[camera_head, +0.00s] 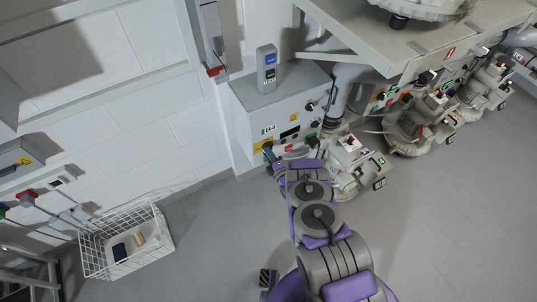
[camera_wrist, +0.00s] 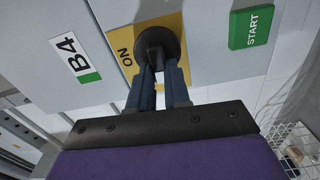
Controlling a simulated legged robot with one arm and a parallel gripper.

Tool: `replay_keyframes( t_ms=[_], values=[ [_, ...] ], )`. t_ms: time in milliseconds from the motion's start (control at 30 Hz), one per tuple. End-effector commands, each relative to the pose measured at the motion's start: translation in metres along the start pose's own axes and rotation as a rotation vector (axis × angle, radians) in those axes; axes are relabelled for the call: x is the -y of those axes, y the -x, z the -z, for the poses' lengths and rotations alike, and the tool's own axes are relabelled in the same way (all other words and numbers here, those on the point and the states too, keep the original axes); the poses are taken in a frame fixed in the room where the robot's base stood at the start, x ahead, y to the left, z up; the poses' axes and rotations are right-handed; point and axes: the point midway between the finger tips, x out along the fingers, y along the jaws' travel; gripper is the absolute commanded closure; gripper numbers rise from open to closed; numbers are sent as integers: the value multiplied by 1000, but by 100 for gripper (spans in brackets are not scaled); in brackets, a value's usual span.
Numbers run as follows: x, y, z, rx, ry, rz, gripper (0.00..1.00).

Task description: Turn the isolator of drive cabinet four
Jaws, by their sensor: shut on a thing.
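The drive cabinet (camera_head: 252,108) is a grey box against the white wall in the head view. The wrist view shows its label B4 (camera_wrist: 74,57) in black on white with a green strip. The isolator is a round black knob (camera_wrist: 160,41) on a yellow plate (camera_wrist: 118,42) marked ON. My gripper (camera_wrist: 161,72) is shut on the isolator knob, with its two dark blue fingers reaching up to it. In the head view my gripper (camera_head: 269,152) is at the lower left of the cabinet front and hides most of the knob.
A green START label (camera_wrist: 251,27) is right of the knob. A grey handheld-type unit (camera_head: 266,68) stands on the cabinet. Several blower machines (camera_head: 408,130) line the right. A white wire basket (camera_head: 127,240) sits on the floor at left. Open grey floor lies in front.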

Motion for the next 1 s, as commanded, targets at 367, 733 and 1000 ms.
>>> replay_keyframes(
  t_ms=[367,733,1000],
  values=[
    [8,3,5,-9,73,16,100],
    [10,3,5,-9,75,18,100],
    [6,2,3,-6,77,11,57]
  ],
)
